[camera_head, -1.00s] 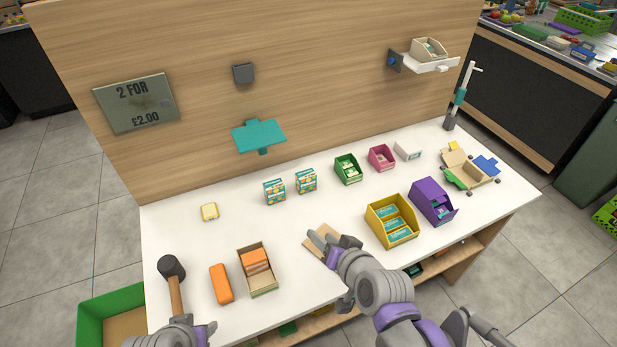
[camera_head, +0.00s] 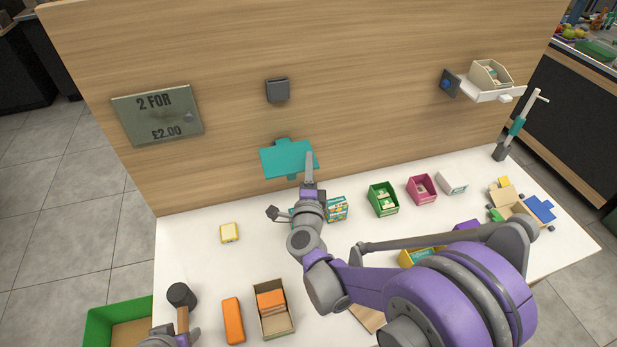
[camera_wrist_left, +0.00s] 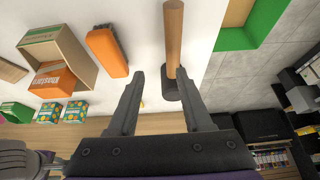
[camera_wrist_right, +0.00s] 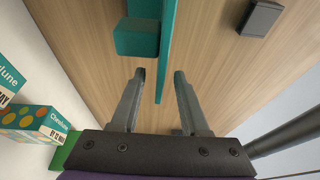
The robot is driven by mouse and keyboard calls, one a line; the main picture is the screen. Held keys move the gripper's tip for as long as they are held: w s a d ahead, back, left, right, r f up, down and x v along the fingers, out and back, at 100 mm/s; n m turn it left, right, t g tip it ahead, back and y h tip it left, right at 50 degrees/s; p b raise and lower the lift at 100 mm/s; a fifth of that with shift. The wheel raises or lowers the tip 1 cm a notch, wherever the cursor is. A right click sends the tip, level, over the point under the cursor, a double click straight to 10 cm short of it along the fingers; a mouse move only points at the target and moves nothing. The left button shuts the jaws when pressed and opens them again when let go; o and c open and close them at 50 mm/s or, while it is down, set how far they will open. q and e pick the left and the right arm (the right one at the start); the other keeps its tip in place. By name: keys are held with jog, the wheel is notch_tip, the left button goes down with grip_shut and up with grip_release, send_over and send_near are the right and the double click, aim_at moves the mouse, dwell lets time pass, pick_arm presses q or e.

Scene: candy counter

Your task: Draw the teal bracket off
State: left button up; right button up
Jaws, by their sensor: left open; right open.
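The teal bracket (camera_head: 270,160) is on the upright wooden panel, above the white counter. My right gripper (camera_head: 309,165) is raised in front of its right part and hides some of it. In the right wrist view, the bracket's thin plate (camera_wrist_right: 167,45) comes down edge-on between the open fingertips of my right gripper (camera_wrist_right: 159,77); I cannot tell whether they touch it. A teal block (camera_wrist_right: 136,38) of the bracket sits beside the plate. My left gripper (camera_wrist_left: 160,75) is open over the counter, with a mallet (camera_wrist_left: 173,40) in line with its gap.
A dark wall block (camera_head: 277,90) is above the bracket and a price sign (camera_head: 157,115) is to its left. A patterned carton (camera_head: 337,209) stands below my right gripper. Green (camera_head: 383,200) and pink (camera_head: 421,189) boxes stand to the right.

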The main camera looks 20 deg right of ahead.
aim_at(309, 143)
jog(key=shift+p+x, duration=0.4)
jog(key=shift+x, duration=2.3)
grip_shut()
